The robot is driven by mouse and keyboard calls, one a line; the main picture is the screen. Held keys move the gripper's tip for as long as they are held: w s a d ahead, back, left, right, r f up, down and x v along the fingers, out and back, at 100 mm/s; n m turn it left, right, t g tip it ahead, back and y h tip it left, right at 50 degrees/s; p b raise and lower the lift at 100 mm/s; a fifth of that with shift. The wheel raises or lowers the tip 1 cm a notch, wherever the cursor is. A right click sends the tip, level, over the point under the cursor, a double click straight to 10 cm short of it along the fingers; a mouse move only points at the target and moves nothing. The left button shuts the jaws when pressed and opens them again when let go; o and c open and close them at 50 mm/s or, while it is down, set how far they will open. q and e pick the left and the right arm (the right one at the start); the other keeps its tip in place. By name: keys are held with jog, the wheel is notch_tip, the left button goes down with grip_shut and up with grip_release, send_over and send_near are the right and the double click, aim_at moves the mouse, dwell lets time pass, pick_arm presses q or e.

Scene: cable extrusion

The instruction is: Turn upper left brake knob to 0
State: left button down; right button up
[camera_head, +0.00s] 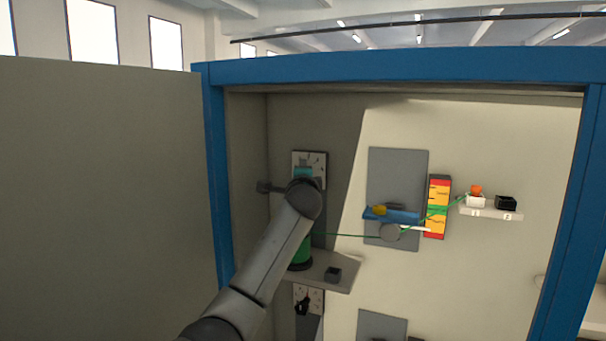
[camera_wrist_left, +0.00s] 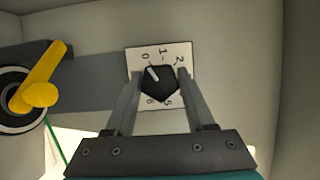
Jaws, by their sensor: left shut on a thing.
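The upper left brake knob (camera_wrist_left: 160,80) is black with a white pointer line on a white numbered dial plate (camera_wrist_left: 134,58). The pointer tilts up and left, toward the 0 mark. My left gripper (camera_wrist_left: 160,77) is shut on the knob, one finger on each side. In the head view, my left arm covers the knob, and the plate (camera_head: 316,157) shows above the wrist. My right gripper is in neither view.
A yellow lever (camera_wrist_left: 39,92) on a round black part is left of the dial. A blue-framed cabinet (camera_head: 400,67) surrounds the work area. A shelf (camera_head: 340,270) with a small dark box is below my wrist. A green cable (camera_head: 345,235) runs right past a grey panel (camera_head: 395,165).

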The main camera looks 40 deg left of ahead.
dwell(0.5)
pick_arm(q)
jog(key=shift+c, duration=1.5)
grip_release()
jog(key=b+v, duration=0.4)
jog(key=v, duration=1.1)
jog(key=shift+d, duration=0.1)
